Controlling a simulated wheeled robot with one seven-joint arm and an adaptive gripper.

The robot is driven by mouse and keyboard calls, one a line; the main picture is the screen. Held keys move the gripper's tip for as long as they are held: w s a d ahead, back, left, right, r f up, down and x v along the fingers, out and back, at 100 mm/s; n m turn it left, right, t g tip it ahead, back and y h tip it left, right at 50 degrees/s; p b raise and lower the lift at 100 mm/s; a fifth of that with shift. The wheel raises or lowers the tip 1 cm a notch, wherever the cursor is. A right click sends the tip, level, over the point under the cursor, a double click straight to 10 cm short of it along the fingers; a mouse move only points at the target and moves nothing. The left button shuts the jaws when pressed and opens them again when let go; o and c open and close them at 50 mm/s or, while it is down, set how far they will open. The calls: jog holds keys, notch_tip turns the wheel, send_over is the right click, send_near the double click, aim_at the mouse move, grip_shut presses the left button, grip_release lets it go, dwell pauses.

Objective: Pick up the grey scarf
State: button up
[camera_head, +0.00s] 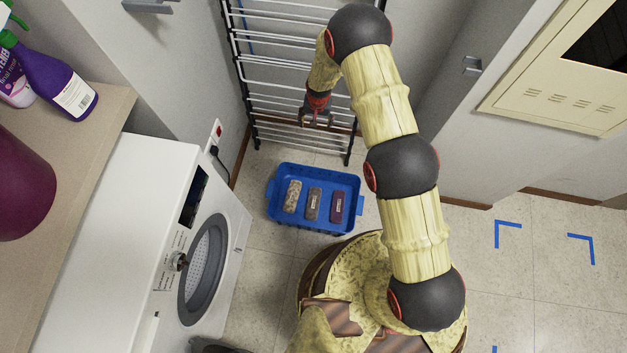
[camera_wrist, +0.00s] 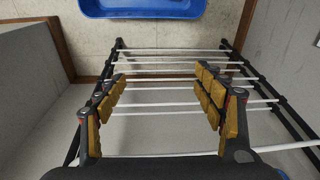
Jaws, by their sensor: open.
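Three folded pieces lie side by side in a blue crate (camera_head: 318,173) on the floor. The middle one looks grey with a pale label, and I take it as the grey scarf (camera_head: 312,206). A beige patterned piece (camera_head: 292,197) lies left of it and a maroon one (camera_head: 337,208) right of it. My gripper (camera_head: 317,120) is beyond the crate, in front of the drying rack. In the wrist view my gripper (camera_wrist: 162,88) is open, with nothing between its fingers. Only part of the crate (camera_wrist: 145,8) shows there, at the top edge; the scarf is out of that view.
A drying rack (camera_head: 285,90) with white bars stands behind the crate. A white washing machine (camera_head: 135,230) stands to the left. A shelf (camera_head: 95,120) holds bottles, including a purple one (camera_head: 52,80). The floor at right is clear, with blue tape corners (camera_head: 510,225).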

jog(key=s+a+f+g+b, duration=0.1)
jog(key=s+f, duration=0.3)
jog(key=f, duration=0.7)
jog(key=s+a+f+b, duration=0.1)
jog(key=s+f, duration=0.3)
jog(key=f, duration=0.7)
send_over(314, 202)
jog(key=w, duration=0.1)
jog(key=shift+g+h, duration=0.3)
jog(key=f, duration=1)
jog(key=f+b, duration=0.1)
jog(key=f, duration=0.4)
jog(key=shift+a+f, duration=0.3)
jog(key=shift+f, duration=0.05)
jog(key=f+b, duration=0.1)
jog(key=f, duration=0.1)
jog(key=f+b, duration=0.1)
jog(key=f, duration=0.2)
jog(key=s+f+b, duration=0.1)
jog(key=f+b, duration=0.1)
jog(key=f, duration=0.1)
jog(key=shift+d+f, duration=0.1)
jog(key=shift+d, duration=0.05)
jog(key=c, duration=0.3)
jog(key=c, duration=1)
